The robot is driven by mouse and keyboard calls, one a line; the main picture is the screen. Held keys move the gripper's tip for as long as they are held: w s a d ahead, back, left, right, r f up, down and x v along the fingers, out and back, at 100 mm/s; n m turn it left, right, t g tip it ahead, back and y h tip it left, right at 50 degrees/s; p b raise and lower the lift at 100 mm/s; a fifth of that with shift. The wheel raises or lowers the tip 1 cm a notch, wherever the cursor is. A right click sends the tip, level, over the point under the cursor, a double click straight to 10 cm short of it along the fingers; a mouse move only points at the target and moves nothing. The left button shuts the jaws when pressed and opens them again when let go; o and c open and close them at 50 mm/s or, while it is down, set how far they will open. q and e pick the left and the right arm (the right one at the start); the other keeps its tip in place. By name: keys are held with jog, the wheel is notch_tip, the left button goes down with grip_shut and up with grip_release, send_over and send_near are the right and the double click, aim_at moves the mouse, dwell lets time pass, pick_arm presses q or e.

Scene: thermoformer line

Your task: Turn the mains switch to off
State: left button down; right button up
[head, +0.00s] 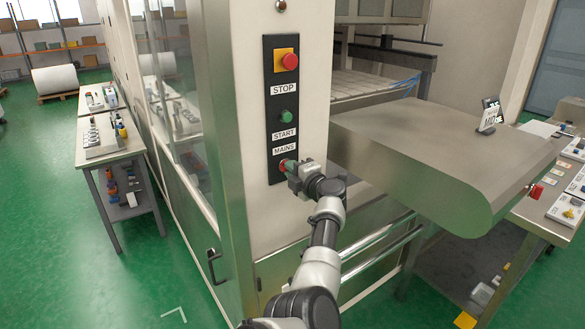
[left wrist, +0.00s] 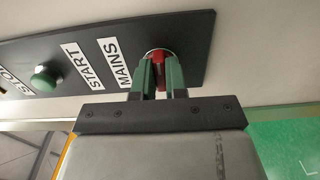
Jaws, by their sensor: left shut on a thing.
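The mains switch is a red knob (left wrist: 158,57) at the end of the black control panel (head: 268,150), beside the MAINS label (head: 284,149). In the left wrist view the MAINS label (left wrist: 114,62) is next to the knob. My left gripper (head: 288,166) is at the bottom of the panel. In the left wrist view its two green-tipped fingers (left wrist: 158,72) are shut on the red knob, one on each side. The fingers and wrist hide much of the knob, so its turn angle is hard to tell. My right gripper is not in view.
Above the switch are a green START button (head: 287,116) and a red STOP button (head: 289,61) on a yellow plate. A rounded metal housing (head: 440,150) juts out to the right. A side table (head: 112,150) stands at the left; green floor there is clear.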

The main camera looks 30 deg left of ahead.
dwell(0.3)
pick_arm(q)
jog(key=c, duration=1.2)
grip_release()
jog(key=shift+d, duration=0.1)
jog(key=shift+o, duration=0.2)
